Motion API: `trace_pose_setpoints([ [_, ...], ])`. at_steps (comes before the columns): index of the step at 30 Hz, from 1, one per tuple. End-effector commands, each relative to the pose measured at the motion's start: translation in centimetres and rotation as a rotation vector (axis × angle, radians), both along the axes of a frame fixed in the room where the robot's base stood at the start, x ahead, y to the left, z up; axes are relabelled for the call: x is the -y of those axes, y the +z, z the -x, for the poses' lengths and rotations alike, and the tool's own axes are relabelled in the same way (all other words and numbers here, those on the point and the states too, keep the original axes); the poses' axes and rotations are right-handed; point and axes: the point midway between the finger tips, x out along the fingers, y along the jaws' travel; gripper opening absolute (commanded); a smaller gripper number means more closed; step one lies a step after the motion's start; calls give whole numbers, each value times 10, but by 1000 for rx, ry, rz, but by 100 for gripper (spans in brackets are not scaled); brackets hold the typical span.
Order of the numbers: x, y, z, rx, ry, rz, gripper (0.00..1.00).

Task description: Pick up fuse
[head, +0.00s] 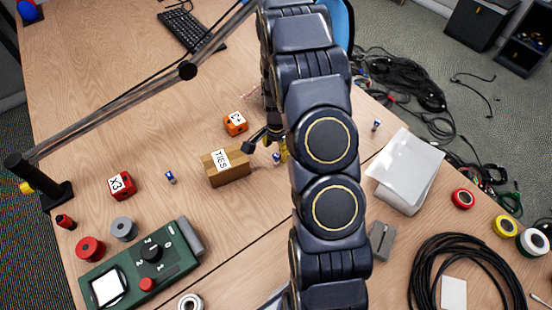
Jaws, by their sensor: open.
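My gripper (266,143) is open, beside and partly behind my dark arm, just right of the TIES box (228,174). One dark fingertip shows near the box's upper right corner; the other side is largely hidden by the arm. A small blue and white piece (277,159), possibly a fuse, lies just below the gripper. Similar small blue and white pieces lie left of the box (171,177) and right of the arm (376,125). I cannot tell for certain which is the fuse. A bit of yellow shows by the gripper.
An orange block (235,123) stands behind the box, a red X3 block (121,186) to its left. A green meter (143,268) is at the front left. A lamp arm (120,102) crosses the left side. Black cable coils (465,275) lie front right.

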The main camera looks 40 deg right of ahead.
Motion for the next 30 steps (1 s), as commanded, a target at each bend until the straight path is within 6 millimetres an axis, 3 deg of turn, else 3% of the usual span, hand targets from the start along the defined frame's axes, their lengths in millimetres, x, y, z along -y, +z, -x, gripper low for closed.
trace_pose_setpoints([
  [8,-4,-39,7,-5,2,-2,51],
  [16,-4,-43,6,-2,2,-1,51],
  [17,-4,-43,6,-2,2,-1,43],
  [20,-4,-43,6,-2,2,-1,6],
  [21,-4,-43,6,-2,2,-1,0],
  [30,-4,-43,6,-2,2,-1,0],
])
